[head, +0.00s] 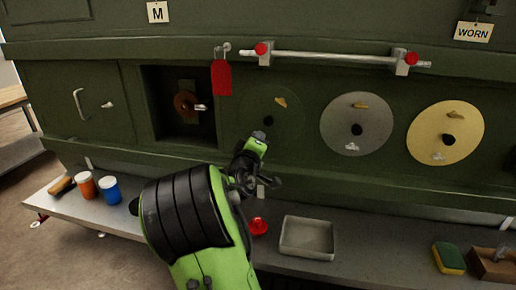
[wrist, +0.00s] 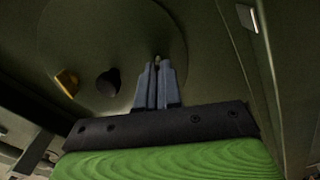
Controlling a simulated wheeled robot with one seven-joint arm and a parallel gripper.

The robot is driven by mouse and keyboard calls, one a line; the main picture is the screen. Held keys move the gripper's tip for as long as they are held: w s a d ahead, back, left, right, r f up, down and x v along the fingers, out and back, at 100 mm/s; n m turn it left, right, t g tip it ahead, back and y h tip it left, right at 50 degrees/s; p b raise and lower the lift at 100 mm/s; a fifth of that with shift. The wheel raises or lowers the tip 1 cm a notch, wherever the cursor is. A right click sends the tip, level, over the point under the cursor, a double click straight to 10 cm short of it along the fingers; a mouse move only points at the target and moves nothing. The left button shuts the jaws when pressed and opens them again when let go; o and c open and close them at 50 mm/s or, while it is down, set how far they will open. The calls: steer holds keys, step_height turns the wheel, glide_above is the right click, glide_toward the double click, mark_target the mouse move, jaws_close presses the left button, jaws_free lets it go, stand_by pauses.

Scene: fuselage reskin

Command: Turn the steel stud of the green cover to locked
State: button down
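The green cover (head: 285,122) is a round disc on the dark green fuselage wall, nearly the same colour as the wall. It also fills the upper part of the wrist view (wrist: 85,45). It has a brass stud (head: 281,102) on one side and a dark round hole or knob (wrist: 108,82) at its middle. My gripper (head: 258,134) is at the lower edge of the cover. In the wrist view its fingers (wrist: 157,68) are close together around the small steel stud (wrist: 157,59), which is mostly hidden between them. The stud's angle cannot be read.
A grey cover (head: 345,128) and a yellow cover (head: 425,130) are to the right. An open bay (head: 160,120) and a red tag (head: 222,78) are to the left. A bar (head: 330,57) runs above. The shelf below holds a tray (head: 307,253), cups and a sponge (head: 448,258).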

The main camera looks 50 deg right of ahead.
steer(key=shift+m+b, duration=0.4)
steer(key=shift+m, duration=0.1)
steer(key=c, duration=1.3)
jaws_free()
steer(key=b+v, duration=0.2)
steer(key=v, duration=1.3)
steer(key=shift+s+a, duration=0.2)
steer(key=shift+a, duration=0.15)
